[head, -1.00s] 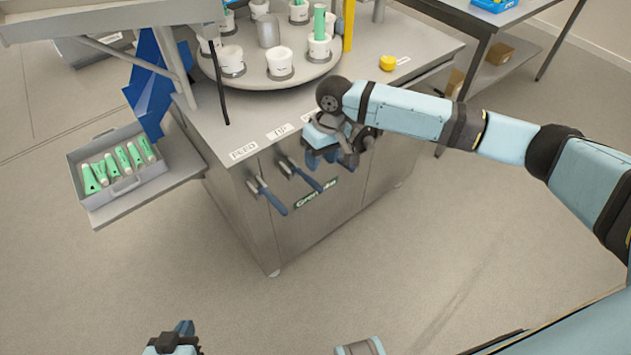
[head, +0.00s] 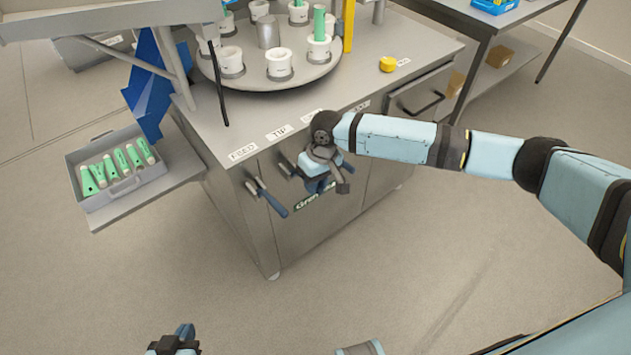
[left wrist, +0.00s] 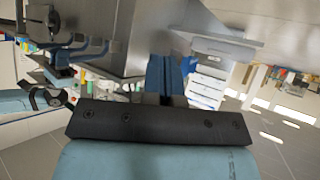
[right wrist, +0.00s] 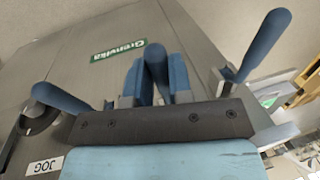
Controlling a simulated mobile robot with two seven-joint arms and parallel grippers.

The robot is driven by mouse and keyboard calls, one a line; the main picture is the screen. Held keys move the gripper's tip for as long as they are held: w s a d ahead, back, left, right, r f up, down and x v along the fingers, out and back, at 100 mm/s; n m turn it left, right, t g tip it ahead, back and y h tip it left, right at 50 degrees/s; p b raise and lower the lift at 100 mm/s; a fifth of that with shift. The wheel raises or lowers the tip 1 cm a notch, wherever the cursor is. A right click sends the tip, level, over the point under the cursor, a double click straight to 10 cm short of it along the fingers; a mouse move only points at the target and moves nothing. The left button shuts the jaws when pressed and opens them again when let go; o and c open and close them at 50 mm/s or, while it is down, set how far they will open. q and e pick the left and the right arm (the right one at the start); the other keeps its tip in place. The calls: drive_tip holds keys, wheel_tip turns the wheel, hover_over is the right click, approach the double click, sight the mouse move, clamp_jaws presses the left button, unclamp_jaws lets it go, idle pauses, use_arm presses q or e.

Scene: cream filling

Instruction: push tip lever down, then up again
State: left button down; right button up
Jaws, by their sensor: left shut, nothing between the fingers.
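The TIP lever's pivot (head: 285,170) is below the TIP label (head: 279,132) on the steel cabinet's front. My right gripper (head: 322,184) is at this lever and hides most of its handle in the head view. In the right wrist view the blue handle (right wrist: 156,62) lies between the two fingers of my right gripper (right wrist: 160,75). Whether both fingers press on it is not clear. My left gripper (head: 178,338) is shut and empty at the bottom of the head view, far from the cabinet. Its fingers show in the left wrist view (left wrist: 165,75).
The FEED lever (head: 267,196) is close on the left of my right gripper. Another lever (right wrist: 60,100) shows near the JOG label in the right wrist view. A turntable (head: 275,82) with white cups stands on top. A grey tray (head: 125,187) with green tubes is left.

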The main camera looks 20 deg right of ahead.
use_arm(q)
drive_tip(key=shift+a, duration=0.15)
use_arm(e)
clamp_jaws()
